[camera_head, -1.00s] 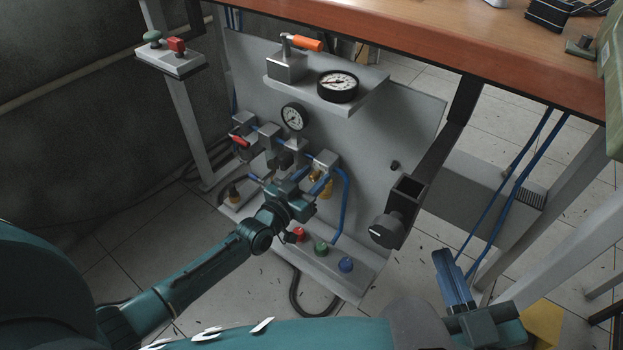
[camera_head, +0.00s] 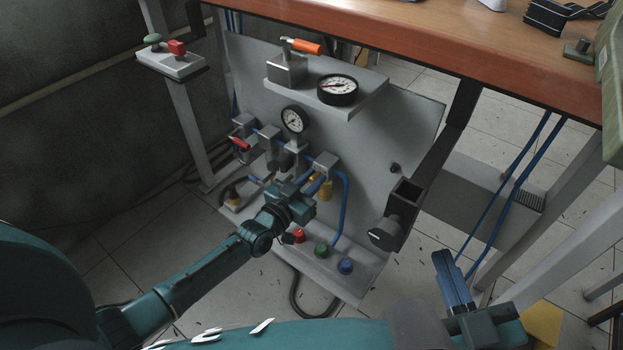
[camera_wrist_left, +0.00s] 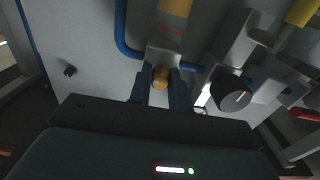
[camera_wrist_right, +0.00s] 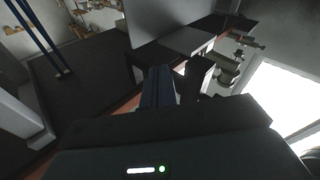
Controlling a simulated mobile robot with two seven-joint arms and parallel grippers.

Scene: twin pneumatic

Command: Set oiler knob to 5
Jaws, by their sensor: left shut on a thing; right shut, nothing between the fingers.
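The small brass knob (camera_wrist_left: 160,76), apparently the oiler knob, sits under a grey block in the left wrist view. My left gripper (camera_wrist_left: 160,90) is shut on it, one dark blue finger on each side. No scale or number on the knob is readable. In the head view, my left gripper (camera_head: 310,183) reaches the right end of the row of grey pneumatic units and hides the knob. A yellow bowl (camera_head: 325,189) shows just beside it. My right gripper (camera_head: 447,268) is shut and empty, off to the right; its fingers also show in the right wrist view (camera_wrist_right: 158,85).
A black dial knob with a white line (camera_wrist_left: 232,93) is close to my left fingers. A blue hose (camera_head: 344,205) bends near the gripper. Red (camera_head: 298,236), green (camera_head: 321,250) and blue (camera_head: 345,266) buttons sit below. A black bracket with a knob (camera_head: 388,234) stands right.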

